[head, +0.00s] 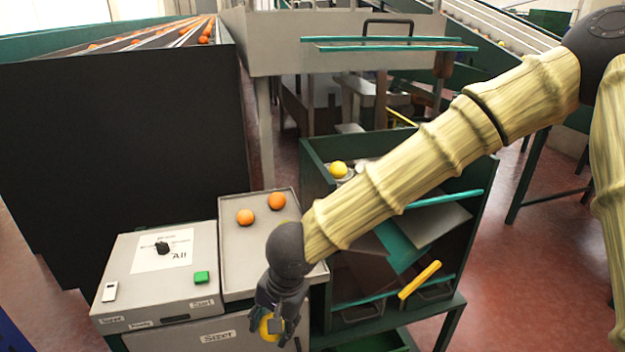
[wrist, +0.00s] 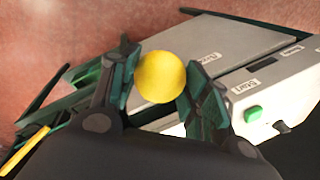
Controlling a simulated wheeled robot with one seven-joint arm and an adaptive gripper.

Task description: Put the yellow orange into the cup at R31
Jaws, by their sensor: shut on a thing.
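My gripper (head: 272,318) is shut on the yellow orange (head: 268,328) and holds it in front of the Sizer control box, at the bottom of the head view. In the wrist view the yellow orange (wrist: 160,77) sits between the two fingers of my gripper (wrist: 160,85). Another yellow fruit (head: 338,169) lies in the green-sided bin unit (head: 312,160) behind my arm. I cannot make out a cup marked R31; my arm hides part of the bin unit.
A grey tray (head: 240,205) holds two oranges (head: 277,201) (head: 245,217). The control box (head: 125,262) has a green button (head: 202,277) and a black knob. A yellow bar (head: 420,279) sticks out from the bin unit. A large dark conveyor side (head: 120,130) blocks the left.

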